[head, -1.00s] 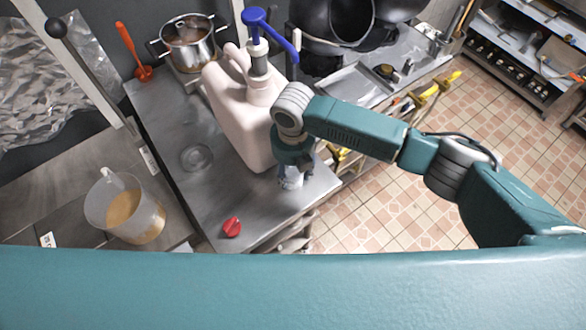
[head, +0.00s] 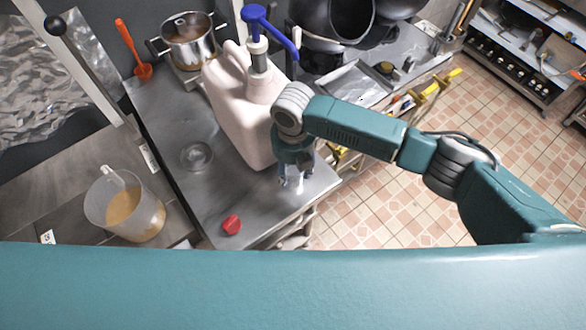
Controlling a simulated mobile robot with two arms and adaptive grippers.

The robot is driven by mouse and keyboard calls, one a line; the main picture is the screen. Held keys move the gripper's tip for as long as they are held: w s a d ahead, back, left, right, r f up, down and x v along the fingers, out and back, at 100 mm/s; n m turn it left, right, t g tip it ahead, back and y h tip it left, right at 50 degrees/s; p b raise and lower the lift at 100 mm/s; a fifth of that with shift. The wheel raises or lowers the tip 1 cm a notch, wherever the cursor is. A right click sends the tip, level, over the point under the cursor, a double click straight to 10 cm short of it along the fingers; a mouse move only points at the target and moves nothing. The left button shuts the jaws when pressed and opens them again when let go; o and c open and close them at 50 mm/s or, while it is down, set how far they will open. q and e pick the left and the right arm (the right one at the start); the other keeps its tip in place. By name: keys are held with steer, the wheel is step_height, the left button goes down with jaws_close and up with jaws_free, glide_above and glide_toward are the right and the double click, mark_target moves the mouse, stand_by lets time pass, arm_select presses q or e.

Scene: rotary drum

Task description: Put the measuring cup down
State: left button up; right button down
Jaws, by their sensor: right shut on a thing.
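My right gripper (head: 291,180) points down just above or at the front right part of the steel counter (head: 265,215), right of the big pale jug. It is shut on a small, pale, see-through thing, which I take to be the measuring cup. The fingers and wrist mostly hide it, and I cannot tell whether it touches the counter. My left gripper is not in view.
The pale jug (head: 238,110) with a blue pump (head: 258,30) stands close to my right wrist. A red object (head: 231,225) and a clear round dish (head: 196,156) lie on the counter. A pitcher of amber liquid (head: 125,207) stands left. A steel pot (head: 190,42) is behind.

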steer(key=c, duration=0.7)
jaws_free()
steer(key=shift+r, duration=0.1)
steer(key=shift+w, duration=0.1)
steer(key=shift+r, duration=0.15)
